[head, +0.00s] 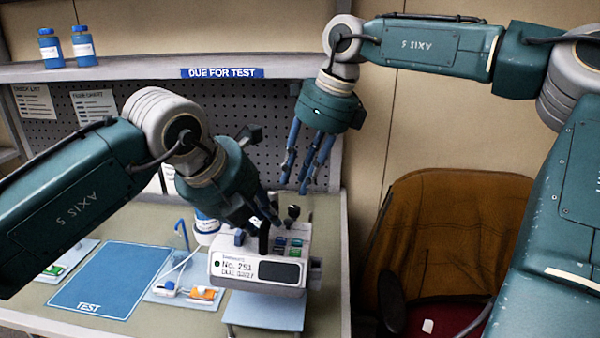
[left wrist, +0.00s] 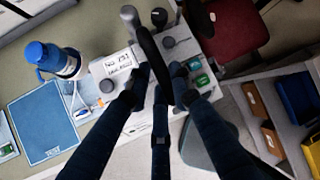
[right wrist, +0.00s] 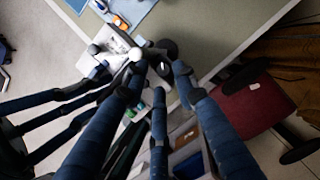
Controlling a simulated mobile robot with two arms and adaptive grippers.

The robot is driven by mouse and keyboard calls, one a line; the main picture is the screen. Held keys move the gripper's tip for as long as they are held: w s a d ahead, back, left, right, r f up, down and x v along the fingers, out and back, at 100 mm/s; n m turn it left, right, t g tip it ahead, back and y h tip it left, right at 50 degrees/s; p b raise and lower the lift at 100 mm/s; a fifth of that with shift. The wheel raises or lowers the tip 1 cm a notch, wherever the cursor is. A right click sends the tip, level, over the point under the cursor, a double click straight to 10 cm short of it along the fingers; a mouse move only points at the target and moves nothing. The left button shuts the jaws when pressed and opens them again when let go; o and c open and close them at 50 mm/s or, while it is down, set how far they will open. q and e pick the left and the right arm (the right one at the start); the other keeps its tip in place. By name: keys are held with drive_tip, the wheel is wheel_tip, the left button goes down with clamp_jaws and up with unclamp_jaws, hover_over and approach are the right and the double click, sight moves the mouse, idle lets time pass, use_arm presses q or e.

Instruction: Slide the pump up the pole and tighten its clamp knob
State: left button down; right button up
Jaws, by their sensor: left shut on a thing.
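My left gripper (head: 268,222) is shut on the pump's black carrying handle (left wrist: 152,60). My right gripper (head: 310,185) is open and empty, above and behind the pump. In the right wrist view its spread fingers surround a pale rounded top (right wrist: 135,54), apparently the pole's, and a dark knob (right wrist: 167,47). I cannot make out the clamp or the pole's length.
A blue TEST mat (head: 112,280) lies left of the pump. A blue-capped bottle (head: 205,224) stands close behind it. A small tray with coloured parts (head: 190,290) is beside it. A shelf (head: 130,70) spans the back. A brown chair (head: 455,235) stands right of the bench.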

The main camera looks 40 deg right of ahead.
sight(298, 206)
drive_tip(key=n, duration=0.3)
drive_tip(key=r+n+g+y, duration=0.1)
drive_tip(key=shift+w+d+n, duration=0.2)
drive_tip(key=shift+w+n, duration=0.1)
drive_tip(key=shift+a+f+n+g+y, duration=0.15)
drive_tip(key=shift+f+n, duration=0.4)
drive_tip(key=shift+f, duration=0.65)
drive_tip(key=shift+d+f+n+g+y, duration=0.1)
drive_tip(key=shift+f+n, duration=0.5)
drive_tip(key=shift+f, duration=0.55)
drive_tip(key=shift+a+f+n+g+y, duration=0.15)
drive_tip(key=shift+f+n, duration=0.4)
drive_tip(key=shift+f, duration=0.65)
drive_tip(key=shift+s+d+f, duration=0.1)
drive_tip(key=shift+d+f, duration=0.05)
drive_tip(key=shift+f, duration=0.05)
drive_tip(key=shift+c, duration=0.3)
drive_tip(key=shift+f, duration=0.1)
drive_tip(key=c, duration=0.5)
drive_tip(key=shift+c, duration=0.2)
